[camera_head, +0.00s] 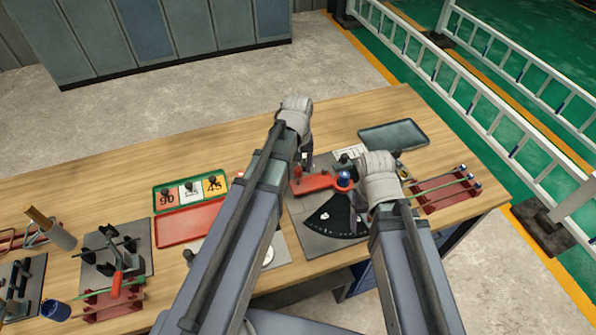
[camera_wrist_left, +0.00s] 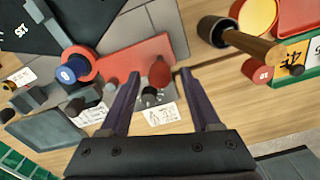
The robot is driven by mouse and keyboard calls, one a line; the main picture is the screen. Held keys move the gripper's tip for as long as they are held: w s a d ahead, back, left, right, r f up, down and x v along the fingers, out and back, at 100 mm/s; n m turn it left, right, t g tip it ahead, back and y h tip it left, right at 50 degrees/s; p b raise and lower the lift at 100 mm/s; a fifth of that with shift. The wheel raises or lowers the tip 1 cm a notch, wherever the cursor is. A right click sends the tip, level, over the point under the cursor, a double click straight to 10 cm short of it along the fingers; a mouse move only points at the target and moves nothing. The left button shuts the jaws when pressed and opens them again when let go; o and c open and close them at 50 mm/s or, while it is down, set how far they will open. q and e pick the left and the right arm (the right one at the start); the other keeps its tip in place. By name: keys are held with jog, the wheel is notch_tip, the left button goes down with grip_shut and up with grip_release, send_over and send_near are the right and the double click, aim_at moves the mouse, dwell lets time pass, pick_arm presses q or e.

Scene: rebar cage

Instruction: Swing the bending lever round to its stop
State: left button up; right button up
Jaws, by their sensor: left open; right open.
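The bending lever (camera_head: 316,183) is a flat red arm on a grey plate, with a blue-topped pin at its right end and a red knob at its left part. In the left wrist view the lever (camera_wrist_left: 125,57) runs from the blue pin to the red knob (camera_wrist_left: 159,71). My left gripper (camera_head: 306,160) is open just behind the knob; in the wrist view the knob appears between its fingertips, with no grip visible. A black angle dial (camera_head: 335,216) lies in front of the lever. My right gripper (camera_head: 378,203) is open right of the dial, its fingertips mostly hidden.
A dark tray (camera_head: 394,135) lies behind the bender. A red rack with rods (camera_head: 443,192) stands at the right. A green tray with number tiles (camera_head: 190,190) and a red tray (camera_head: 193,224) lie left. A clamp fixture (camera_head: 117,255) stands further left.

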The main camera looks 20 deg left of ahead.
pick_arm(q)
jog(key=shift+c, duration=0.3)
grip_shut()
dwell(1.1)
